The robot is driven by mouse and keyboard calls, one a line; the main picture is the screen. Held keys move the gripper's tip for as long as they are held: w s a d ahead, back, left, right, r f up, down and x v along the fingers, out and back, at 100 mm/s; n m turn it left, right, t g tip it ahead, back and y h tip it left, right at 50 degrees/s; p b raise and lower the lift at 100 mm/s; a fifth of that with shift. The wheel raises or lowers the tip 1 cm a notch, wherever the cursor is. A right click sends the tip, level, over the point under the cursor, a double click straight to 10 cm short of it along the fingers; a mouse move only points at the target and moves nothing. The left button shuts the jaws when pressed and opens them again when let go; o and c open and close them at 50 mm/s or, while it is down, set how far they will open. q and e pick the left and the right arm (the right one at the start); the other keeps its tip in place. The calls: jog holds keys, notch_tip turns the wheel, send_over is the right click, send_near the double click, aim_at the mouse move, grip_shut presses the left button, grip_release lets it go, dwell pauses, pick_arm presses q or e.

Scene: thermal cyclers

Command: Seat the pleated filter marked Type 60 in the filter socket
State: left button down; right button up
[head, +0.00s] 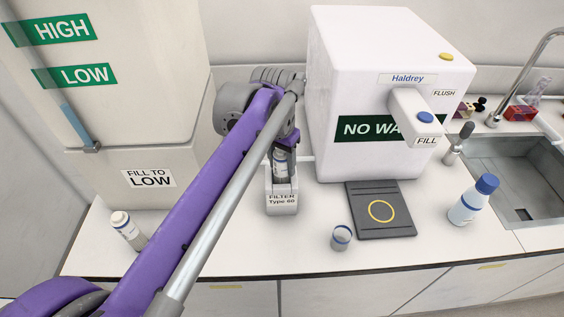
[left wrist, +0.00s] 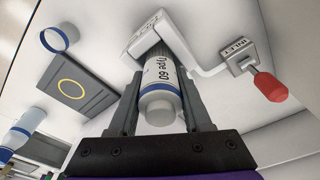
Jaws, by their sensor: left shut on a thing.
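My left gripper (head: 281,170) is shut on a white pleated filter (head: 281,161) with blue bands. In the left wrist view, the held filter (left wrist: 158,92) reads "Type 60", with the two fingers on either side of it. The filter socket (head: 282,201), labelled "FILTER Type 60", stands on the counter directly below the gripper. The filter is roughly upright over the socket, its far end at the socket opening (left wrist: 150,28). How deep it sits is hidden. My right gripper is not in view.
The Haldrey machine (head: 350,85) stands right of the socket, with a dark mat (head: 372,226), a small cup (head: 341,237) and a blue-capped bottle (head: 470,204) nearby. A red-handled inlet valve (left wrist: 270,87) is beside the socket.

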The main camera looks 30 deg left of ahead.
pick_arm(q)
jog(key=shift+f, duration=0.2)
jog(key=shift+c, duration=1.7)
grip_release()
jog(key=shift+r, duration=0.1)
jog(key=r, duration=0.4)
jog(key=s+r, duration=0.1)
jog(key=r, duration=0.3)
jog(key=r+p, duration=0.1)
jog(key=r, duration=0.3)
jog(key=shift+s+r, duration=0.1)
jog(key=shift+s, duration=0.15)
